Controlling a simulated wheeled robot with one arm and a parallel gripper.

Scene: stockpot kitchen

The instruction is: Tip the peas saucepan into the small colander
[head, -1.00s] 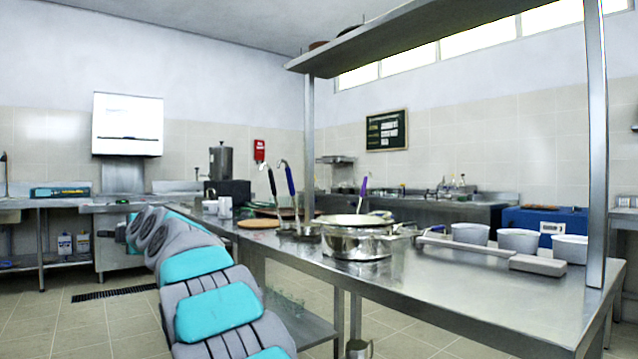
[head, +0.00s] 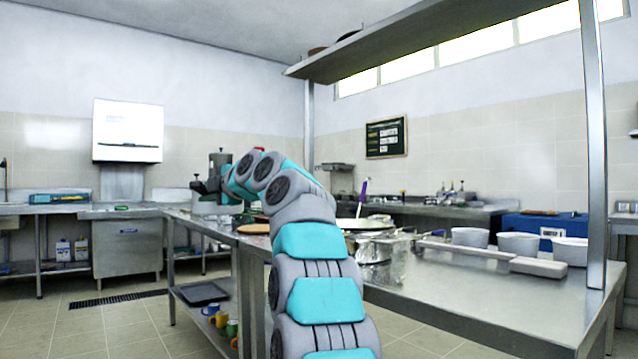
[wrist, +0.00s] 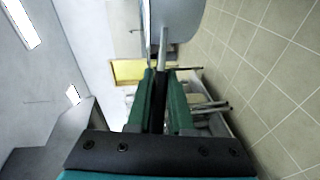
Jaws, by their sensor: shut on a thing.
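In the wrist view, the two green fingers of my gripper (wrist: 160,78) are shut on a thin grey handle. The handle runs up to a grey pan (wrist: 182,18), which I take for the saucepan, cut off by the top edge. Its inside and any peas are hidden. In the head view, my arm reaches far and left over the counter, and the gripper is too small and covered to make out. A shiny metal pot (head: 385,250) stands on the counter, partly behind my arm. I cannot clearly pick out the small colander.
Several white-grey tubs (head: 518,243) and a pale block (head: 538,265) stand on the right of the steel counter (head: 480,295). An overhead shelf (head: 430,40) and its post (head: 595,150) frame the counter. A lower shelf holds a dark tray (head: 204,292) and mugs (head: 221,318).

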